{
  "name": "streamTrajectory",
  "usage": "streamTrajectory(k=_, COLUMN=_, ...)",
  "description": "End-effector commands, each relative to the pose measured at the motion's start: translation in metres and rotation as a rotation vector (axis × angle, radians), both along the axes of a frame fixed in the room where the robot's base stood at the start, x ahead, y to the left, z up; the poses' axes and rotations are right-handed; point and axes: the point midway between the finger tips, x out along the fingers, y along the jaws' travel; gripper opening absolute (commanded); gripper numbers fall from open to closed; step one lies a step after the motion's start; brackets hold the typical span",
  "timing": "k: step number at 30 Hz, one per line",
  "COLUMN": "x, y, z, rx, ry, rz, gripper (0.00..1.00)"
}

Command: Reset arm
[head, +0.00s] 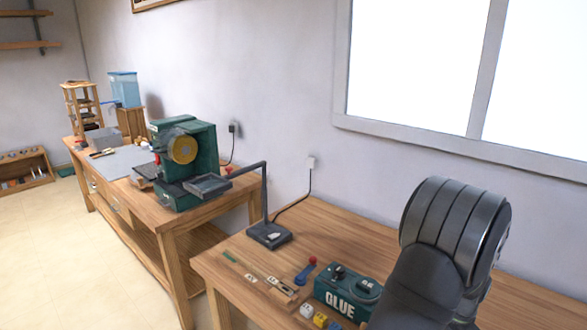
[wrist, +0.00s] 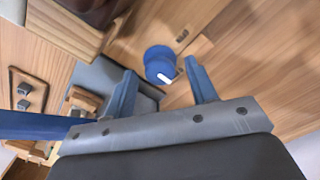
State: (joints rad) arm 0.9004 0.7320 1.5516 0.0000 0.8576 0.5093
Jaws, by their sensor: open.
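My gripper (wrist: 161,70) shows in the wrist view with its two blue fingers spread apart and nothing held between them. A round blue knob with a white mark (wrist: 159,58) lies beyond the fingertips, between them in the picture; I cannot tell how far off it is. In the head view my dark arm rises at the right over the near wooden table (head: 350,252), and the gripper itself is out of sight there.
On the near table stand a green GLUE box (head: 345,293), a red-topped blue lever (head: 306,271), small blocks (head: 319,319) and a black lamp-like stand (head: 268,235). A green machine (head: 184,160) stands on the far table. The near table's back middle is clear.

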Motion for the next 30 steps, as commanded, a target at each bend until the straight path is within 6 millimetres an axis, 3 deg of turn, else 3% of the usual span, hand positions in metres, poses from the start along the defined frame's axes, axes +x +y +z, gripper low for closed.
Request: streamTrajectory(k=30, x=0.0, y=0.0, z=0.0004, rx=0.0, ry=0.0, rz=0.817, gripper=0.52)
